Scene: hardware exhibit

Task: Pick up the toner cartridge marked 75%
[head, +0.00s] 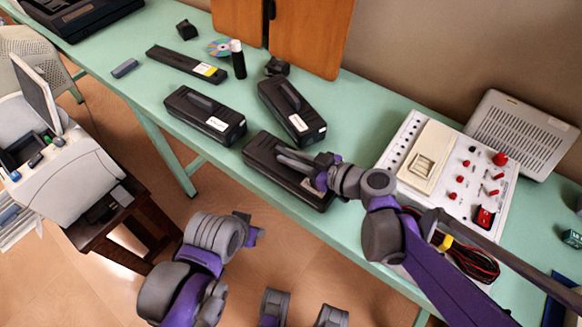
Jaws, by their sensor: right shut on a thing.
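Three similar black toner cartridges lie on the green table: one at left (207,117), one at the back (287,97) and one in front (262,147). Two of them show small white labels, too small to read. That cartridge appears to rest on the table. My left gripper (252,234) is over the floor in front of the table, away from the cartridges; its fingers do not show clearly.
A longer black cartridge with a yellow label (187,64), a disc (219,47) and a black bottle (238,60) lie farther back. A white control panel (450,165) stands right, by a grey vented box (522,127). A printer (55,160) sits on a stool at left.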

